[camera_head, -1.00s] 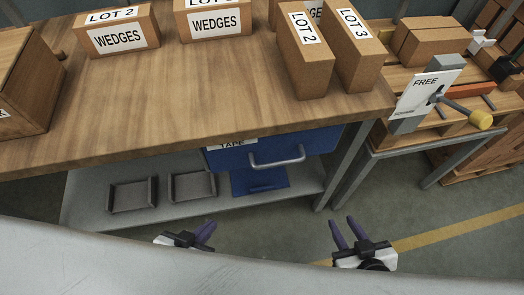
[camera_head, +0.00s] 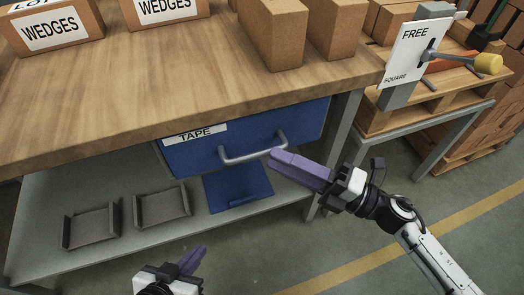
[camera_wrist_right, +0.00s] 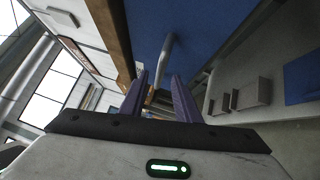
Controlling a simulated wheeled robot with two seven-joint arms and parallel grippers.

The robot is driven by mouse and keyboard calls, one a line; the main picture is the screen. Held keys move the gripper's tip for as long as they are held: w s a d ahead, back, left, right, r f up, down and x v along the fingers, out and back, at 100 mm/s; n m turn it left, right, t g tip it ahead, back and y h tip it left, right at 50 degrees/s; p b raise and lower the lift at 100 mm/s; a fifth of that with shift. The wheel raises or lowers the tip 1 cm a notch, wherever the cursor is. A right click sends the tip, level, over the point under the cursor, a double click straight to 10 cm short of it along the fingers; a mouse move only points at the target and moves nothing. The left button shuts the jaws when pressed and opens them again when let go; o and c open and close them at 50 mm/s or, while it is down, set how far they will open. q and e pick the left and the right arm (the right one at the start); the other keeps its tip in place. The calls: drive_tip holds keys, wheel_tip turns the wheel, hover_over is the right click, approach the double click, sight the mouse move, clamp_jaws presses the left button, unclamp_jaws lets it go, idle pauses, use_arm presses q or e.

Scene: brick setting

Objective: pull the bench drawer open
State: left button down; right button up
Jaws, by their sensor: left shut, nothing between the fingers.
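The blue bench drawer (camera_head: 190,155) with a TAPE label sits under the wooden bench top (camera_head: 150,90); it looks shut. Its grey bar handle (camera_head: 252,152) stands out from the front. My right gripper (camera_head: 278,156) is at the right end of the handle, its purple fingers pointing at the drawer. In the right wrist view its fingers (camera_wrist_right: 163,88) are apart, and the handle (camera_wrist_right: 166,55) shows ahead between them; I cannot tell if they touch it. My left gripper (camera_head: 194,260) is shut and empty, low in front of the bench.
Cartons stand on the bench top. A bench leg (camera_head: 338,140) is close to my right gripper. A side stand with a FREE sign (camera_head: 408,50) is at the right. Floor in front is clear.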

sight(262, 150)
drive_tip(key=x, duration=0.5)
clamp_jaws()
